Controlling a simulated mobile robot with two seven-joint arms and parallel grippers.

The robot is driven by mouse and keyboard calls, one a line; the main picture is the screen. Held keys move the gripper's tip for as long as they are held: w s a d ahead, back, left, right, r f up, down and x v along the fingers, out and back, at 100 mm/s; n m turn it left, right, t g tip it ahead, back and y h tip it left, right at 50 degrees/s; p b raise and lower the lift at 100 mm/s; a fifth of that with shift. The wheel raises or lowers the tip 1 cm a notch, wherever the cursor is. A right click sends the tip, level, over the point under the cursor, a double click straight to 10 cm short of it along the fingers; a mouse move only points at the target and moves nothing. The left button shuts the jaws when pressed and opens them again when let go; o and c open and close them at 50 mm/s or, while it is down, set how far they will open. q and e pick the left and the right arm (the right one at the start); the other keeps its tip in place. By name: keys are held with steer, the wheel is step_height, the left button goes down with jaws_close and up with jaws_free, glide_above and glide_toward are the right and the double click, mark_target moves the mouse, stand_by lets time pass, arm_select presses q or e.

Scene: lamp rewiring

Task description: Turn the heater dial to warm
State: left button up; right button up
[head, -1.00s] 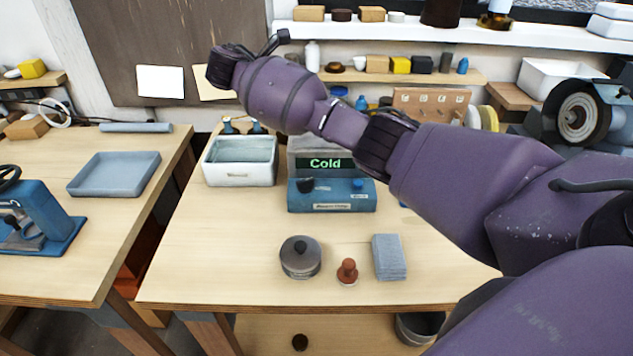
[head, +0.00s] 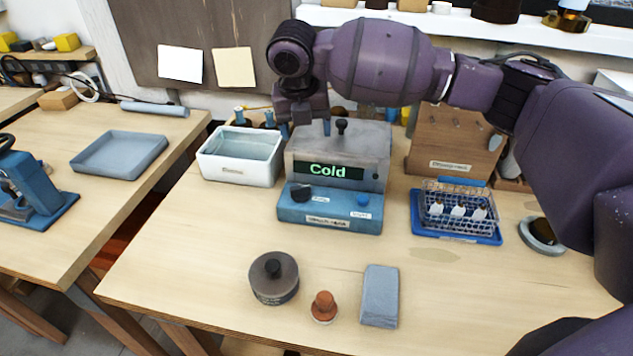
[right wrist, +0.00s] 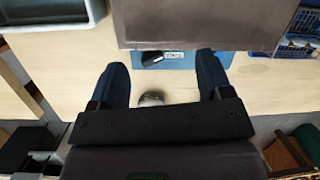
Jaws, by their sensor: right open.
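The heater (head: 336,165) is a grey box on a blue base (head: 330,212), and its display reads "Cold" in green. A black dial (head: 301,193) sits at the left of the base's sloped front, with a small blue knob (head: 362,199) at the right. In the right wrist view the dial (right wrist: 152,57) shows just beyond the grey box's edge. My right gripper (head: 305,128) points down above the heater's back left, apart from the dial. It is open and empty, its two blue fingers spread in the right wrist view (right wrist: 165,75). My left gripper is not in view.
A white basin (head: 240,168) stands left of the heater. A blue rack with vials (head: 458,212) stands right. A grey lidded pot (head: 273,278), a reddish-brown stamp (head: 324,307) and a grey block (head: 380,296) lie in front. The tabletop between them and the heater is clear.

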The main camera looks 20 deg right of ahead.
mark_target(301, 189)
steer(key=s+a+n+g+y, duration=0.2)
steer(key=s+a, duration=0.1)
steer(key=s, duration=0.1)
steer(key=shift+n, duration=0.5)
step_height(301, 189, down, 11)
steer(key=shift+r+b, duration=0.1)
steer(key=shift+b, duration=0.55)
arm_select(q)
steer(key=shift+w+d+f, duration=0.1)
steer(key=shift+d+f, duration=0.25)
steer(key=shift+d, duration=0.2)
arm_select(e)
steer(key=shift+f, duration=0.35)
